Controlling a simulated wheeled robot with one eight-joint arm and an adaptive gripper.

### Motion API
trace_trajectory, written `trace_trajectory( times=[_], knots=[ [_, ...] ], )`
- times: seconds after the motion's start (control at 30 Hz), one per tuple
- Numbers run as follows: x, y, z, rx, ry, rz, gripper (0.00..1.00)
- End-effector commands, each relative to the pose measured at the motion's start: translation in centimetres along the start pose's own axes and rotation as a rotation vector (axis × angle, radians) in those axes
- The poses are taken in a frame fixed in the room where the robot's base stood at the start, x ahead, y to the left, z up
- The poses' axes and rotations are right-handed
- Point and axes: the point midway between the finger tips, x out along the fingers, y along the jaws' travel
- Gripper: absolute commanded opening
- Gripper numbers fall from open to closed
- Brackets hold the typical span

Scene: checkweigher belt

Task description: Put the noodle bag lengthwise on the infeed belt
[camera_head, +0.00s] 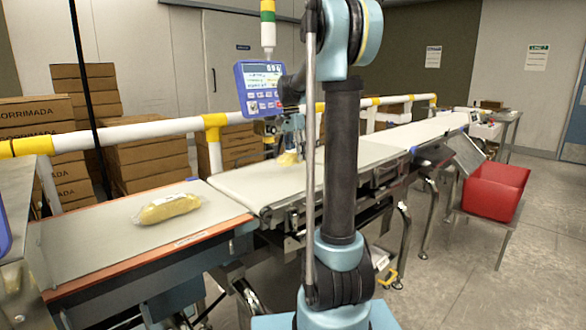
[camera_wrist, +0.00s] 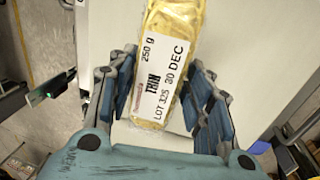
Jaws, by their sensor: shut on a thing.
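My gripper (camera_head: 287,148) is over the pale belt (camera_head: 235,186), partly hidden behind my arm in the head view. It is shut on a yellow noodle bag (camera_head: 287,159). In the wrist view the bag (camera_wrist: 178,45) lies between both fingers (camera_wrist: 163,100), with a white label reading 250 g, THIN, LOT 325, 30 DEC. Its far end runs out of the top of that view. The bag's long side leans slightly right there, and pale belt surface (camera_wrist: 255,50) shows beside it. I cannot tell whether the bag touches the belt.
Another yellow noodle bag (camera_head: 168,208) lies on the orange-edged table (camera_head: 85,240) at the left. A display (camera_head: 260,88) stands behind the belt, by a yellow-and-white rail (camera_head: 150,131). A red bin (camera_head: 495,192) stands at the right. Cartons (camera_head: 150,155) are stacked behind the rail.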

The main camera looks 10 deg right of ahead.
Motion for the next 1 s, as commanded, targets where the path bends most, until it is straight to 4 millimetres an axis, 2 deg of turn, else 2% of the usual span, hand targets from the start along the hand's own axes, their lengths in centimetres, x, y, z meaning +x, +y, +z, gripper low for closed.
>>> trace_trajectory(
  times=[0.17, 0.47, 0.8, 0.83, 0.9, 1.0],
  knots=[
    [0.9, -0.2, 0.0, -0.001, 0.000, 0.000, 0.14],
    [4.4, -0.8, 0.0, -0.001, 0.000, 0.000, 0.14],
    [4.7, -0.8, 0.0, 0.000, 0.000, 0.000, 0.14],
    [4.7, -0.8, 0.0, 0.000, 0.000, 0.000, 0.53],
    [4.7, -0.8, 0.0, 0.000, 0.000, 0.000, 0.66],
    [4.7, -0.8, 0.0, 0.000, 0.000, 0.000, 0.66]
  ],
)
